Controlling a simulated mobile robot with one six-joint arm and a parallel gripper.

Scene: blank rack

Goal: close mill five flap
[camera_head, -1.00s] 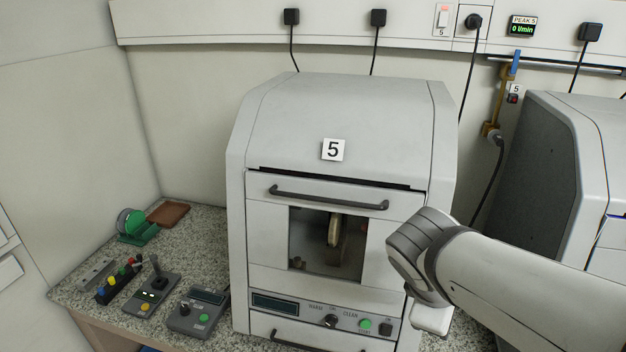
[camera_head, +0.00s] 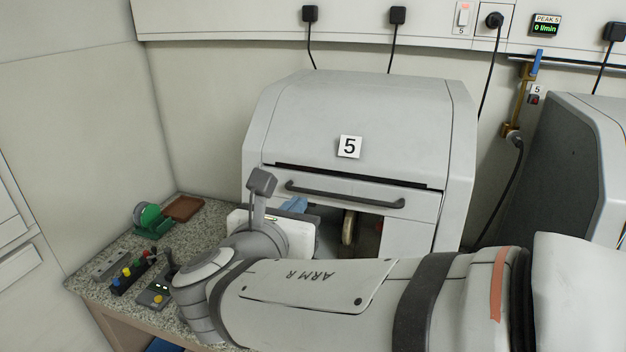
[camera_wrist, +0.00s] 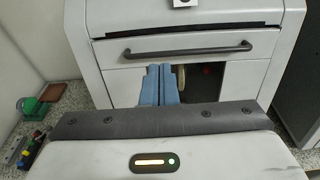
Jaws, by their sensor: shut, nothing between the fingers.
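Mill five (camera_head: 365,108) is a light grey cabinet with a "5" label, in the middle of the head view. Its front flap (camera_head: 423,206) has a long dark handle (camera_head: 345,194); a dark slit runs along the flap's top edge. Below the handle is a window or opening with a pale disc (camera_head: 348,228) behind it. My gripper (camera_head: 294,205) has blue fingers, shut and empty, in front of the left part of this opening. In the wrist view the closed fingers (camera_wrist: 156,84) point toward the mill just below the handle (camera_wrist: 188,50). I cannot tell whether they touch it. My arm hides the lower front.
A small control box with coloured knobs (camera_head: 133,272), a green holder (camera_head: 152,222) and a brown tray (camera_head: 184,208) stand on the speckled bench at left. Another grey machine (camera_head: 570,165) stands at right. A brass-coloured fitting with a blue lever (camera_head: 537,62) hangs on the wall.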

